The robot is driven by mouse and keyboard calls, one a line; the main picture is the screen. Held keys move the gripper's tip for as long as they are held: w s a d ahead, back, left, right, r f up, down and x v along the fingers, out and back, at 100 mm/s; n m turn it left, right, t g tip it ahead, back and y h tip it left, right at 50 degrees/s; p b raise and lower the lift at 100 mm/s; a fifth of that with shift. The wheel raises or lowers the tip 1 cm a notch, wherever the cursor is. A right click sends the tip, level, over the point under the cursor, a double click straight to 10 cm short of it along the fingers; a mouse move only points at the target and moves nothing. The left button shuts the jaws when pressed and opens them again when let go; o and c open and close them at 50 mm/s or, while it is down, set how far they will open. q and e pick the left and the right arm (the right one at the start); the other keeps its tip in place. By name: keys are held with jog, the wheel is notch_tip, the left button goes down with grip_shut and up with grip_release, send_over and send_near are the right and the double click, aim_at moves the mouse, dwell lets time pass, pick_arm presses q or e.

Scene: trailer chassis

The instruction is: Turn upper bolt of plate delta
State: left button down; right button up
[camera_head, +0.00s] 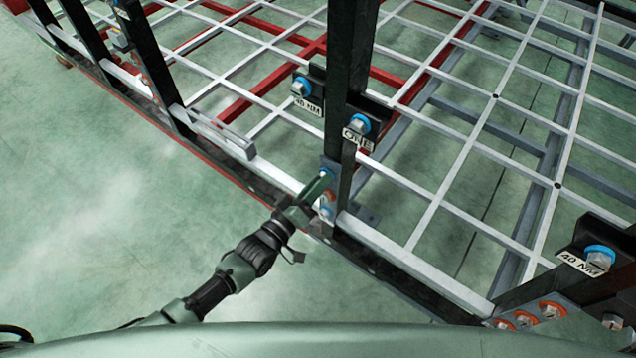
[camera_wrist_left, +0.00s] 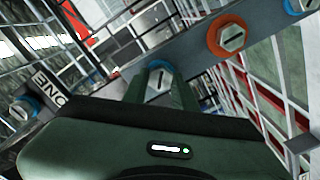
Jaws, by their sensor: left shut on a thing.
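A small grey plate (camera_head: 321,164) sits low on the black upright, with bolts in a column; no delta label is readable. Its upper bolt (camera_wrist_left: 158,84) has a blue ring and a slotted head. My left gripper (camera_head: 322,181) reaches in from lower left and is shut on this upper bolt, with one finger on each side in the left wrist view (camera_wrist_left: 160,78). Below it are an orange-ringed bolt (camera_head: 328,196), also in the wrist view (camera_wrist_left: 230,38), and another blue-ringed bolt (camera_head: 327,212). My fingers partly hide the upper bolt in the head view. My right gripper is not in view.
Above the plate, the black upright (camera_head: 350,60) carries bolts on brackets labelled "40 NM" (camera_head: 308,105) and "ONE" (camera_head: 357,139). A white grid (camera_head: 440,200) lies behind. More bolts (camera_head: 552,309) are at lower right. The green floor (camera_head: 90,220) at left is clear.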

pick_arm(q)
jog(key=shift+w+d+r, duration=0.1)
jog(key=shift+w+r, duration=0.05)
jog(key=shift+r, duration=0.2)
jog(key=c, duration=1.1)
grip_release()
jog(key=v, duration=0.3)
jog(key=b+v, duration=0.1)
jog(key=v, duration=0.3)
jog(key=shift+s+f, duration=0.2)
jog(key=shift+f, duration=0.05)
